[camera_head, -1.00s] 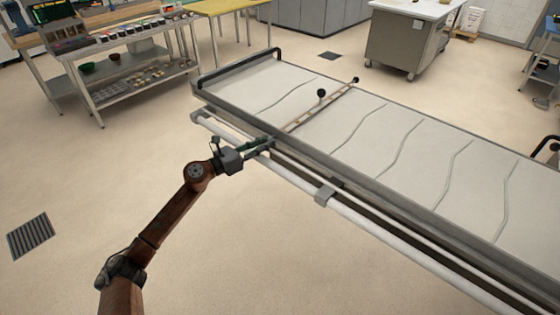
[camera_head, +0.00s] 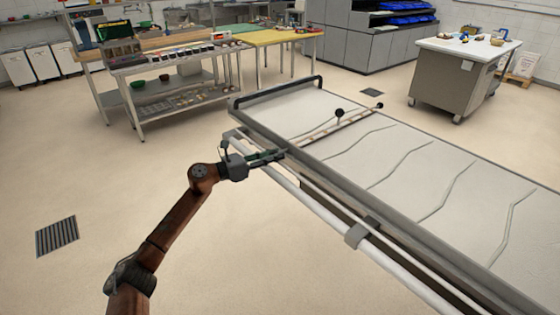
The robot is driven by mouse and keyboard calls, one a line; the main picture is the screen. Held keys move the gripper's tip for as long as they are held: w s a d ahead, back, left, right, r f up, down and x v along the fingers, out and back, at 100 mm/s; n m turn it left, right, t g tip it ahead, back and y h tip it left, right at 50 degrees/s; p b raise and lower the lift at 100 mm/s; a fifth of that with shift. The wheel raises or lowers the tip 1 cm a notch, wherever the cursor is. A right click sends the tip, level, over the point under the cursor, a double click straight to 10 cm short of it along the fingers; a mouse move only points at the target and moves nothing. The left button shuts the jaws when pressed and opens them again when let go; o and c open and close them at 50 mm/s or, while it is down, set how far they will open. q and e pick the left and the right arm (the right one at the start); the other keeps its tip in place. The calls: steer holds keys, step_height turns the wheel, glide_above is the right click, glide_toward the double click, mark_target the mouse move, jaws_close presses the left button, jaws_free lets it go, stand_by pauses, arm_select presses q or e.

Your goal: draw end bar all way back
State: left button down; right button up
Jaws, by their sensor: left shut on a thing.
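A pale slatted end bar (camera_head: 322,131) lies across the top of a long loader with a light canvas bed (camera_head: 400,160). A black knob (camera_head: 339,113) stands up from the bar, and a smaller dark knob (camera_head: 380,106) sits at its far end. My left gripper (camera_head: 281,155) is at the near end of the bar, at the loader's near side edge, and is shut on it. The fingers hide the exact contact. The bar is close to the loader's far-left end, where a black handle (camera_head: 275,93) stands. My right gripper is not in view.
A pale side rail (camera_head: 300,193) with a grey bracket (camera_head: 360,233) runs along the loader's near side. Worktables (camera_head: 140,70) stand at the back left. A grey cabinet (camera_head: 455,80) on casters stands beyond the loader. The floor left of my arm is clear.

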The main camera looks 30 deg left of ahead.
arm_select(q)
steer(key=shift+w+a+r, duration=0.1)
steer(key=shift+a+r, duration=0.15)
steer(key=shift+a, duration=0.05)
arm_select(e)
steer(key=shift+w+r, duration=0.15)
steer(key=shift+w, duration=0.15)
arm_select(q)
steer(key=c, duration=2.1)
jaws_free()
steer(key=o, duration=0.5)
steer(key=shift+f, duration=0.2)
steer(key=shift+f, duration=0.1)
steer(key=shift+s+a, duration=0.15)
steer(key=shift+s, duration=0.25)
steer(key=v, duration=1.1)
